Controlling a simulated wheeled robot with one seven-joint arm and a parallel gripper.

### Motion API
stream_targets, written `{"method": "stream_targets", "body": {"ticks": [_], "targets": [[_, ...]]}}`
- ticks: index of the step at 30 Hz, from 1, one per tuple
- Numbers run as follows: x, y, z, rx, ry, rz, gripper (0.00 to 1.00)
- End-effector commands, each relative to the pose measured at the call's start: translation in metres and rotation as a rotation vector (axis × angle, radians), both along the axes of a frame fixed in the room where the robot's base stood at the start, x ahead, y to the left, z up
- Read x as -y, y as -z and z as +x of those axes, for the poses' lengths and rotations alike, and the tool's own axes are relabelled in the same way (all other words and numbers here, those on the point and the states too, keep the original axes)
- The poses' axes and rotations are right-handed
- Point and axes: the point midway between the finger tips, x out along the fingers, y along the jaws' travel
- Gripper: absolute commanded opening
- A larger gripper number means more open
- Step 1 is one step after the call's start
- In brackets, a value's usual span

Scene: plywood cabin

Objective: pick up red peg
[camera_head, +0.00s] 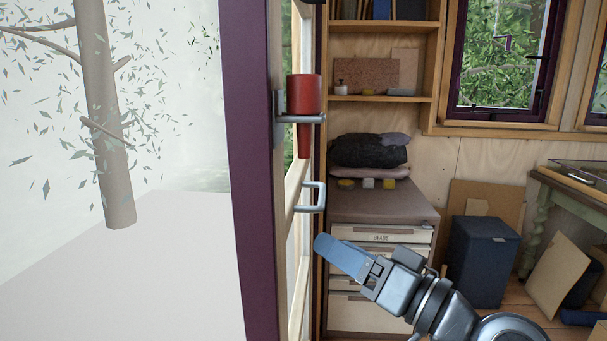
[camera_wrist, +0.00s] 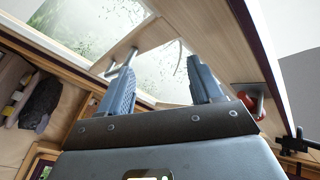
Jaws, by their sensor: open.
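The red peg (camera_head: 304,95) has a wide top and a tapering lower part. It sits upright through a grey bracket (camera_head: 314,118) on the edge of the open purple-edged door. My gripper (camera_head: 326,246) is below and slightly right of the peg in the head view, apart from it, pointing up-left. In the wrist view, the gripper (camera_wrist: 162,70) has its two blue fingers spread with nothing between them. The peg (camera_wrist: 250,98) shows at right there, outside the fingers and partly hidden by the gripper body.
A metal door handle (camera_head: 320,197) is below the peg, close to my fingertips. A drawer cabinet (camera_head: 385,212) with dark folded cloth stands behind. A dark blue box (camera_head: 480,260) and leaning boards (camera_head: 555,280) are at right. Pale open space lies left.

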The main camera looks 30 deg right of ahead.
Motion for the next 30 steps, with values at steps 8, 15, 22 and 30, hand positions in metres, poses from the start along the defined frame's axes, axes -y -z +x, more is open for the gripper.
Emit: {"method": "stream_targets", "body": {"ticks": [8, 15, 22, 30], "targets": [[0.013, -0.113, 0.010, 0.163, -0.248, -0.161, 0.65], [0.017, -0.177, -0.012, 0.235, -0.435, -0.371, 0.65], [0.018, -0.208, -0.036, 0.253, -0.554, -0.538, 0.65], [0.006, -0.214, -0.034, 0.252, -0.589, -0.581, 0.65]]}}
